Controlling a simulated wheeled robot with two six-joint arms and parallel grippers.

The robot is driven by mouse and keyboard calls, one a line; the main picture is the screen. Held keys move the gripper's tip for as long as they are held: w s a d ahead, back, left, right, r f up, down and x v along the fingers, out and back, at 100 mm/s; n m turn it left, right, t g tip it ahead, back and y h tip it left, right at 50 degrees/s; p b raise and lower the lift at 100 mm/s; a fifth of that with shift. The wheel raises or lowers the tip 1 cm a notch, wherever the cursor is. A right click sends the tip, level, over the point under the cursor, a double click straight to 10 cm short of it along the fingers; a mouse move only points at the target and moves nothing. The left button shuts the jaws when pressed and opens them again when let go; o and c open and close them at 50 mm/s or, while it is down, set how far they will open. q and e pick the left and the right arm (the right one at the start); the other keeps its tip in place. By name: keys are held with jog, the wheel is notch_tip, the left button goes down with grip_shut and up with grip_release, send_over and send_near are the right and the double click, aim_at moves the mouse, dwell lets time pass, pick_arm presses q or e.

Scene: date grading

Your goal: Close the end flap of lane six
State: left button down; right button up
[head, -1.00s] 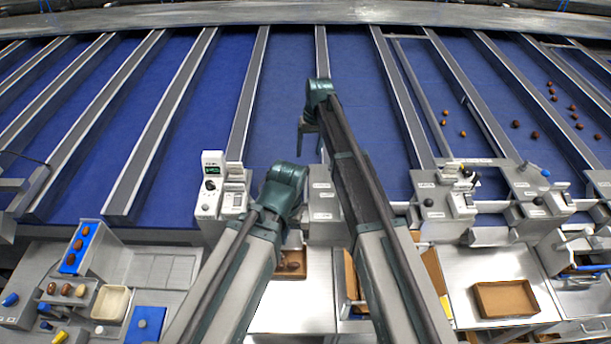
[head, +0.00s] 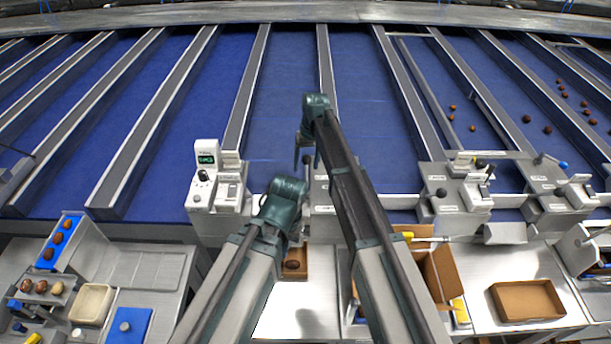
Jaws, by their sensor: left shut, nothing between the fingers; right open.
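Several blue conveyor lanes run away from me between grey metal dividers; I cannot read which is lane six. In the head view my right gripper (head: 306,160) hangs over the lane ends near the middle, its fingers apart and empty. My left gripper (head: 296,232) is lower, just in front of the lane-end hardware; it is shut and empty, its fingertips partly hidden by its own wrist. A metal lane-end unit with levers (head: 455,196) stands right of my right arm. A metal plate, perhaps an end flap (head: 508,233), shows farther right. The hardware behind my arms is partly hidden.
A control box with a small screen (head: 205,175) stands left of my grippers. An open cardboard box (head: 440,275) stands beside my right arm, a shallow carton (head: 528,314) farther right. Dates lie on the right lanes.

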notch_tip(320, 180, down, 2)
jog(key=shift+a+f+b, duration=0.1)
jog(key=shift+b, duration=0.45)
jog(key=shift+c, duration=0.3)
grip_shut()
dwell(0.8)
